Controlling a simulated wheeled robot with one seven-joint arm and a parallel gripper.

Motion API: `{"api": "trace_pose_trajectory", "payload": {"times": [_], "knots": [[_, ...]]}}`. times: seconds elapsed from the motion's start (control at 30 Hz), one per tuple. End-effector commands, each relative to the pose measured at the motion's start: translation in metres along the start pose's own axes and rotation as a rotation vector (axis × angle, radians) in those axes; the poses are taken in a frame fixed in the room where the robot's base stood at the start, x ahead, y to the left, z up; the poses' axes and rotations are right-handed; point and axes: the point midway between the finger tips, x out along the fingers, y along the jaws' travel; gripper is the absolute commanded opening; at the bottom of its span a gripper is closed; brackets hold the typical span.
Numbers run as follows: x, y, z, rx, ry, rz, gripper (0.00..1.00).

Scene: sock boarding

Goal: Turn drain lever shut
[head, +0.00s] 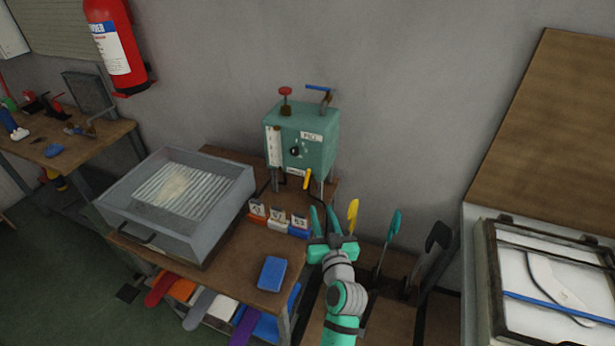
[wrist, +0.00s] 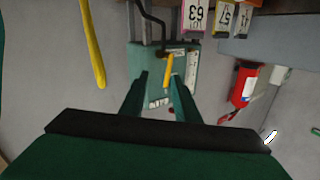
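The green tank (head: 302,135) stands on legs at the back of the wooden bench. A small yellow lever (head: 307,180) hangs below its front right; I take it to be the drain lever. My gripper (head: 323,212) is open and empty, below and slightly right of the lever in the head view. In the wrist view, which looks turned over, the yellow lever (wrist: 168,72) lies beyond the fingertips (wrist: 159,79), nearer the right finger. The tank (wrist: 148,62) is behind it. I cannot tell the exact gap between fingers and lever.
Numbered blocks (head: 280,222) and a blue block (head: 272,274) lie on the bench, left of my arm. A grey box with a ribbed interior (head: 185,200) stands farther left. Yellow (head: 352,215) and teal (head: 393,224) upright boards stand close on the right.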

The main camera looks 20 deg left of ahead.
Motion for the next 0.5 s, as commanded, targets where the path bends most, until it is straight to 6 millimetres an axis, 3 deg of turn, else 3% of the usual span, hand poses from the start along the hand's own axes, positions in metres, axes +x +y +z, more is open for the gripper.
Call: {"api": "trace_pose_trajectory", "payload": {"times": [0.03, 0.2, 0.37, 0.5], "knots": [[0.011, -0.006, -0.012, 0.003, 0.011, -0.021, 0.29], [0.027, -0.016, -0.029, 0.006, 0.024, -0.059, 0.29], [0.039, -0.019, -0.032, 0.008, 0.025, -0.066, 0.29], [0.059, -0.021, -0.033, 0.008, 0.026, -0.067, 0.29]]}}
